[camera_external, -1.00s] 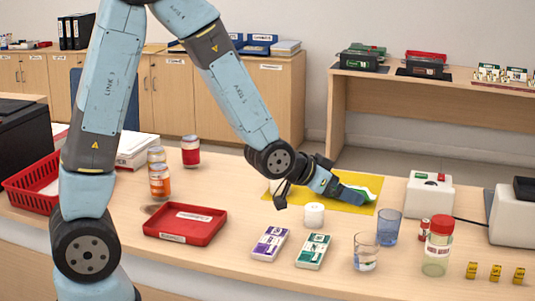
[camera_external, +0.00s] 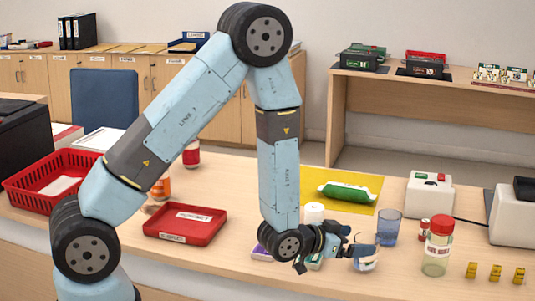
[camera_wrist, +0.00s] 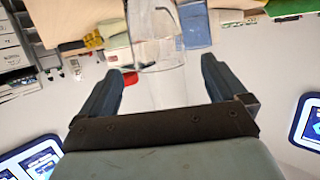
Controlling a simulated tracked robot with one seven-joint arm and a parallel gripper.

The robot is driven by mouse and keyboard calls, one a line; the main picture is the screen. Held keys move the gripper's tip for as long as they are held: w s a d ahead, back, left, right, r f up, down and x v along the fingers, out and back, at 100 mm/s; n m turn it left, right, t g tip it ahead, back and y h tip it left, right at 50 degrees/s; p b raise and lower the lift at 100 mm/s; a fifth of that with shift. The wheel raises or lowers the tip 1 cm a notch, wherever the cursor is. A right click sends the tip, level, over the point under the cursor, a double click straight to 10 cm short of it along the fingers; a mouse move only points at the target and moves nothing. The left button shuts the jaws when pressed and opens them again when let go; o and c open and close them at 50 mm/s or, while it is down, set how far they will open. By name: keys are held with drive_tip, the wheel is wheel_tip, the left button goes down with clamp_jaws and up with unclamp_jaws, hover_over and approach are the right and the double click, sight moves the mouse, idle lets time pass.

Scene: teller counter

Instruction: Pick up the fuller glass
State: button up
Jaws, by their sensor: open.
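A clear glass (camera_external: 368,264) stands near the front of the counter, partly hidden by my gripper; some clear liquid shows low in it. A blue-tinted glass (camera_external: 388,228) stands just behind and right of it; its fill level is hard to tell. My gripper (camera_external: 358,248) is low and roughly level, right at the clear glass, with its jaws open. In the wrist view the clear glass (camera_wrist: 157,38) lies ahead of and between the open fingertips (camera_wrist: 160,72). Contact cannot be told.
A red-lidded jar (camera_external: 437,250) and a small red battery-like can (camera_external: 424,229) stand right of the glasses. A white roll (camera_external: 314,211) and card packs, partly hidden, lie by my wrist. A red tray (camera_external: 185,223) is left. A yellow mat (camera_external: 318,180) holds a green-and-white packet.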

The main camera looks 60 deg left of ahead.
sight(376, 240)
drive_tip(key=shift+x, duration=3.35)
drive_tip(key=shift+c, duration=0.3)
drive_tip(key=c, duration=1.2)
